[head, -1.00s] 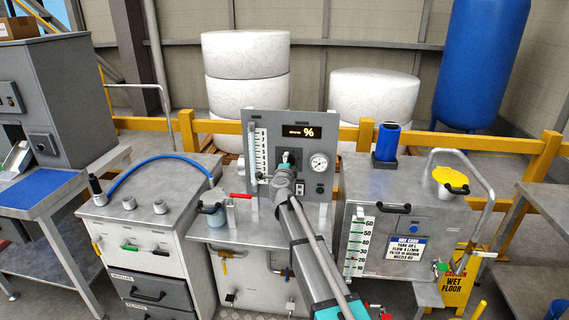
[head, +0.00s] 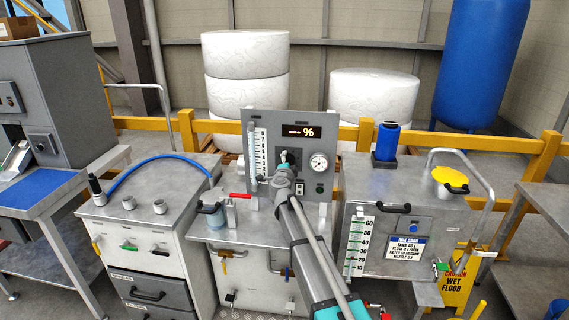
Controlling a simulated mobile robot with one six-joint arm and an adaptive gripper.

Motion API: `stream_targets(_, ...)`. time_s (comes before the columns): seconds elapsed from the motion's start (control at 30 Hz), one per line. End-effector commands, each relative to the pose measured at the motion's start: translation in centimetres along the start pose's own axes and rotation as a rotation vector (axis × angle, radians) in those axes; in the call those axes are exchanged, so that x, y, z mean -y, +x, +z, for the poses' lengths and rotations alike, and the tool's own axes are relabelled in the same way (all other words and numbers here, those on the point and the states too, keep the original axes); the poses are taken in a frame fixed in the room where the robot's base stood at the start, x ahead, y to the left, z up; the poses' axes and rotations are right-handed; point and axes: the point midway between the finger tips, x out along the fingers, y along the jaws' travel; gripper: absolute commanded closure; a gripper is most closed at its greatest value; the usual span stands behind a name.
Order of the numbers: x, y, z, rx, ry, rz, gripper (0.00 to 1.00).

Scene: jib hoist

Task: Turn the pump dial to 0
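The pump panel (head: 321,158) is a grey upright board at the back of the middle bench. It carries a small dark display (head: 298,131) with a "%" sign; its digits are too small to read. My gripper (head: 287,163) is in front of the panel, left of the round gauge. My own wrist and arm hide most of it and whatever is behind it. The pump dial cannot be made out; I cannot tell whether the gripper touches it or how its fingers stand.
A white scale (head: 257,152) and a round gauge (head: 319,162) flank my gripper on the panel. A red-handled lever (head: 240,196) and a grey mug-like container (head: 212,213) stand on the bench at left. A metal tank (head: 400,225) stands close at right.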

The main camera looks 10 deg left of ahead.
Motion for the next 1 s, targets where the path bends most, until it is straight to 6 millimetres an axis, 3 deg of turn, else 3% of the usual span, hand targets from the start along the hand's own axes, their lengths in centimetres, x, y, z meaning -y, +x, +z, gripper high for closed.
stream_targets(0.57,0.0,-0.8,0.0,0.001,0.0,-0.001,0.0)
stream_targets(1.0,0.0,-6.9,-0.1,0.002,0.0,-0.001,0.0)
